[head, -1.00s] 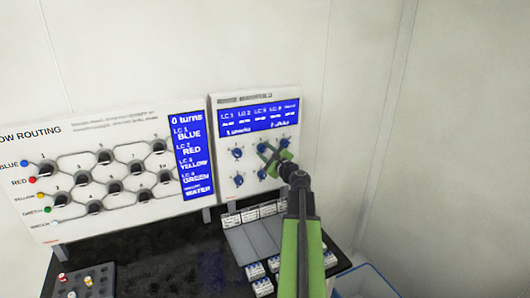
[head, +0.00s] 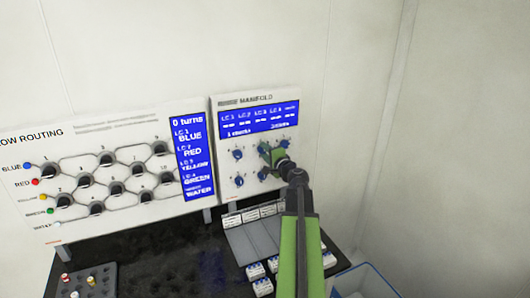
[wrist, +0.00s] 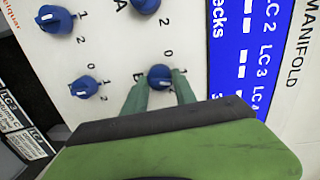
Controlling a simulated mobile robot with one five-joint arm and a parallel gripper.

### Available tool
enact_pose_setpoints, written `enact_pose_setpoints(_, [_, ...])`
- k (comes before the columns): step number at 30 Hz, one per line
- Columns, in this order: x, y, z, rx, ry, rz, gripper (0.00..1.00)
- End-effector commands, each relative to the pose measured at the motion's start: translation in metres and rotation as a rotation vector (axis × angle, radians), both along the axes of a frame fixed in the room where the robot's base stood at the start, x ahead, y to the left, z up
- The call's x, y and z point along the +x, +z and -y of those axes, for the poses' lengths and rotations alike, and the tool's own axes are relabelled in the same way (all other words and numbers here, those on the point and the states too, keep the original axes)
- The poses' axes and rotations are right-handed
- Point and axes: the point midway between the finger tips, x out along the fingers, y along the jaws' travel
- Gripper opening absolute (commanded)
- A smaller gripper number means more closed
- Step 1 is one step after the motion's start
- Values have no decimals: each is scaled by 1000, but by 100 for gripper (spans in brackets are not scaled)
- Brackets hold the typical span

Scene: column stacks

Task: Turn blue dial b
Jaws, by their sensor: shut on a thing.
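Dial b is a blue round knob (wrist: 160,77) with a white pointer mark, in the upper row of the manifold panel (head: 222,193). The letter beside it in the wrist view looks like B, though it is partly cut by a finger. My gripper (wrist: 162,88) is shut on this dial, with one green finger on each side of it. In the head view my gripper (head: 267,153) reaches the panel and mostly hides the dial.
Other blue dials sit close by: one upper left (head: 238,154), one upper right (head: 284,144), two below (head: 239,181) (head: 262,175). A blue screen (head: 258,119) is above. The routing board (head: 20,205) stands left. Labelled blocks and a rack (head: 104,287) lie below.

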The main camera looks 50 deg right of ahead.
Motion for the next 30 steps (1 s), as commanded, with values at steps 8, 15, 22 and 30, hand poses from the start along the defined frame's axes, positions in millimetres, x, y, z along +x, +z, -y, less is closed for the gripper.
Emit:
enact_pose_setpoints(8, [0, 1, 0, -110, -2, -45, 0])
enact_pose_setpoints(15, [0, 1, 1, -144, -3, -59, 0])
enact_pose_setpoints(22, [0, 1, 1, -148, -3, -59, 0])
enact_pose_setpoints(30, [0, 2, 1, -147, -3, -58, 47])
